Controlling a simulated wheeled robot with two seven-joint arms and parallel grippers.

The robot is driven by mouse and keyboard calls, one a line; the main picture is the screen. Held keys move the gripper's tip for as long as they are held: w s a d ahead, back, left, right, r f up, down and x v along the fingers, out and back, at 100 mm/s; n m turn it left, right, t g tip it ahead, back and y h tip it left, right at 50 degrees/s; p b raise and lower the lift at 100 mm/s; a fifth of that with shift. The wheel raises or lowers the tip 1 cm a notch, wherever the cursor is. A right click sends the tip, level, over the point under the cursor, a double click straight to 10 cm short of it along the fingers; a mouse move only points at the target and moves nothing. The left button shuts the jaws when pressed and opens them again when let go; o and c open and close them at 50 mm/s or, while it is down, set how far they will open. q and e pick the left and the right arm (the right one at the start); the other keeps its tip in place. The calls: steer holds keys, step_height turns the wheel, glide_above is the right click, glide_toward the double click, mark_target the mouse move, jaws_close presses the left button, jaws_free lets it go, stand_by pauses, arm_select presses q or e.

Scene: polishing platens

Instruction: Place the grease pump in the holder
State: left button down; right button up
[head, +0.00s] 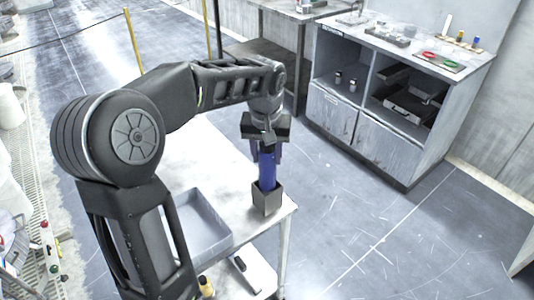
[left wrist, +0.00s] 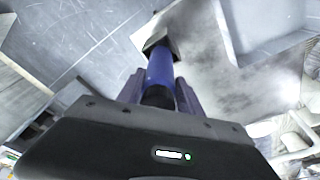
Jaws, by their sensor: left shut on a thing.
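The blue grease pump (head: 267,167) stands upright, with its lower end inside the grey square holder (head: 267,199) near the table's right corner. My left gripper (head: 267,147) is above it, shut on the pump's dark upper part. In the left wrist view, the pump (left wrist: 160,68) runs between the gripper's two fingers (left wrist: 159,92) into the holder (left wrist: 158,42). How deep the pump sits is hidden by the holder's walls. My right gripper does not show.
The white table (head: 225,155) carries a grey open tray (head: 205,225) to the left of the holder. A white object (head: 250,272) lies near the front. A grey cabinet (head: 385,100) with small items stands at the back right. Bare floor lies right of the table.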

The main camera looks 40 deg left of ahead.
arm_select(q)
steer(key=shift+f+b, duration=0.35)
steer(key=shift+f, duration=0.2)
steer(key=c, duration=0.8)
jaws_free()
steer(key=shift+o, duration=0.2)
steer(key=shift+r, duration=0.1)
step_height(320, 180, up, 13)
steer(key=s, duration=0.1)
steer(key=shift+s+d+p, duration=0.35)
steer(key=shift+d+p, duration=0.05)
steer(key=shift+d, duration=0.05)
